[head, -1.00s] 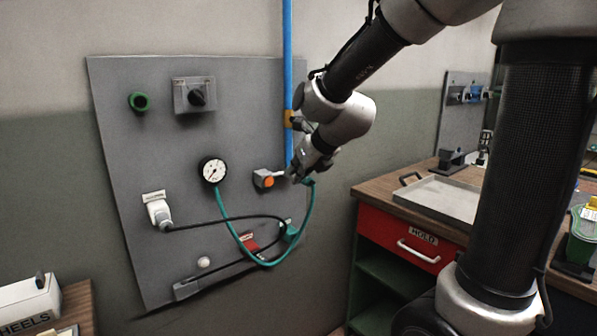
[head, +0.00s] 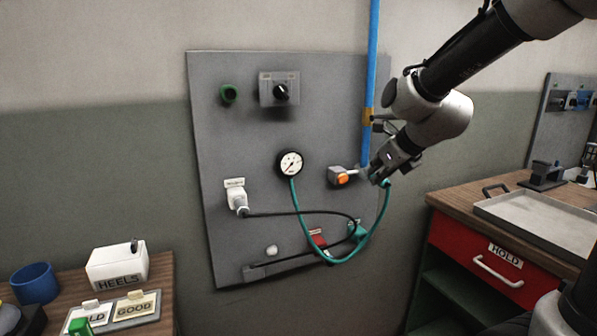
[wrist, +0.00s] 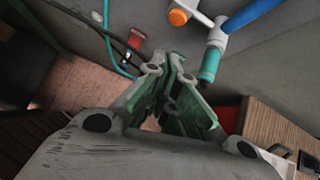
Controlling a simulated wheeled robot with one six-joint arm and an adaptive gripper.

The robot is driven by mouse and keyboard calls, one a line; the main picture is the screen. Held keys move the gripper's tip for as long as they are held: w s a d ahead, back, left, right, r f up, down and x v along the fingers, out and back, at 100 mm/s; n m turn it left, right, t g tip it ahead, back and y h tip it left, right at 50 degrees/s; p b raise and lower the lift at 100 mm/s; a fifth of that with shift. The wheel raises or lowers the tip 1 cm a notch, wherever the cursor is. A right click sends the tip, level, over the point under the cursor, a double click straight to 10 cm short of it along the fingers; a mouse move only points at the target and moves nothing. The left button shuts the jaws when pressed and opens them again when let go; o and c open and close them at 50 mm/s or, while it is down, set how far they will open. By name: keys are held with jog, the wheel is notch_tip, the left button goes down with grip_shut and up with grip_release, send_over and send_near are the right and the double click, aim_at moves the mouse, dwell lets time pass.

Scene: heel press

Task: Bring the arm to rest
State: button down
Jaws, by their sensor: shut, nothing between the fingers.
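My gripper (head: 378,181) is in front of the right side of the grey wall panel (head: 235,130), close to the lower end of the blue pipe (head: 372,70). In the wrist view my gripper (wrist: 173,58) has its fingers together, with nothing between them. The orange button or knob (head: 343,179) on its grey fitting is just left of the fingers in the head view. The teal hose coupling (wrist: 209,66) is right of the fingertips in the wrist view, apparently apart from them. My arm reaches in from the upper right.
A red-fronted bench (head: 455,262) with a metal tray (head: 545,218) stands at right. A wooden table at lower left holds a white HEELS box (head: 117,266) and a blue cup (head: 34,284). A teal hose (head: 298,215) and black cable loop across the panel. The floor between is clear.

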jog(key=s+d+f+n+g, duration=0.2)
jog(key=s+f+n+g, duration=0.2)
jog(key=s+n, duration=1)
jog(key=s+d+r+n+h, duration=0.2)
jog(key=s+d+r+n, duration=0.2)
jog(key=s+d+n, duration=0.6)
jog(key=shift+s+r+n+h, duration=0.4)
jog(key=shift+s+n, duration=0.7)
jog(key=shift+n, duration=1.8)
